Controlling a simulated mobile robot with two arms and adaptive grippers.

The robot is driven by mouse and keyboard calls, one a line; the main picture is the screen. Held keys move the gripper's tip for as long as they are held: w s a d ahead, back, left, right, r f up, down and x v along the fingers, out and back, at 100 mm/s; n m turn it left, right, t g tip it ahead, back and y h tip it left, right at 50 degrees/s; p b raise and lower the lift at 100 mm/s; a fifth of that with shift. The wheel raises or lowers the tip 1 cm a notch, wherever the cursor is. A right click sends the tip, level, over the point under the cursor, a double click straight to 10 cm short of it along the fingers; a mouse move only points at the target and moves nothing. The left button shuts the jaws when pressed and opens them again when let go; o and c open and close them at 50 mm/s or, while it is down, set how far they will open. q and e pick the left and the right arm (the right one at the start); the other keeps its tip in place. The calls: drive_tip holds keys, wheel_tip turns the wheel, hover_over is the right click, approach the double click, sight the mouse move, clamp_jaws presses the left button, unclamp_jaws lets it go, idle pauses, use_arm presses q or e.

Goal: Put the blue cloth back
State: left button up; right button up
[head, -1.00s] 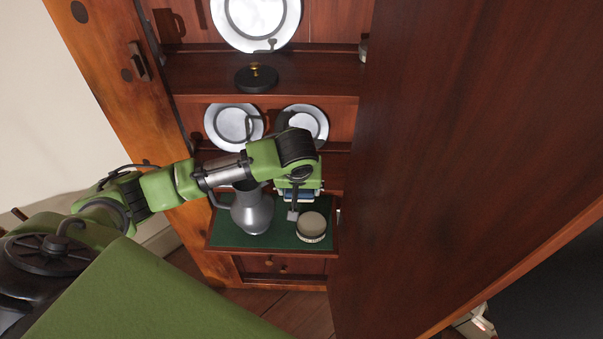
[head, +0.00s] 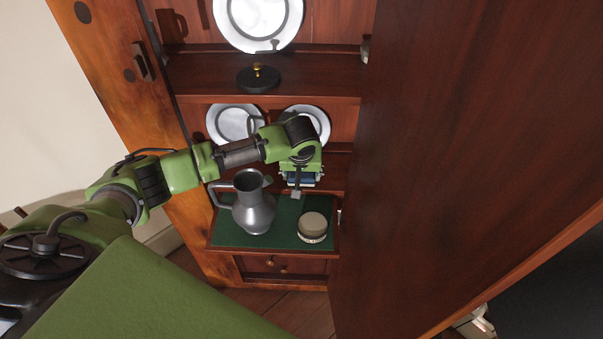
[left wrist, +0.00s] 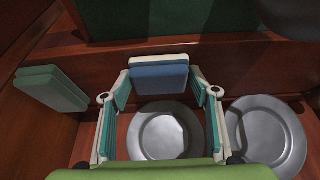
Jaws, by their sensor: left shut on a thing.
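The blue cloth (left wrist: 160,76), a small folded pad with a pale edge, is held between the fingers of my left gripper (left wrist: 160,88). In the head view the blue cloth (head: 301,181) shows only as a small strip under my left gripper (head: 299,184). The gripper is inside the cupboard, at the lower shelf opening, above and behind the green-lined surface (head: 285,238). A folded green cloth (left wrist: 51,88) lies at the left in the left wrist view, apart from the gripper. My right gripper is not in view.
A pewter jug (head: 254,208) and a round grey-lidded box (head: 312,226) stand on the green surface. Pewter plates (head: 236,122) stand at the back; two also show in the wrist view (left wrist: 166,133). A large wooden door (head: 460,150) bounds the right side.

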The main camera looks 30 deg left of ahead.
use_arm(q)
drive_tip(key=o, duration=1)
drive_tip(key=shift+f, duration=0.15)
drive_tip(key=v, duration=1.2)
drive_tip(key=shift+p, duration=0.4)
drive_tip(key=shift+w, duration=0.1)
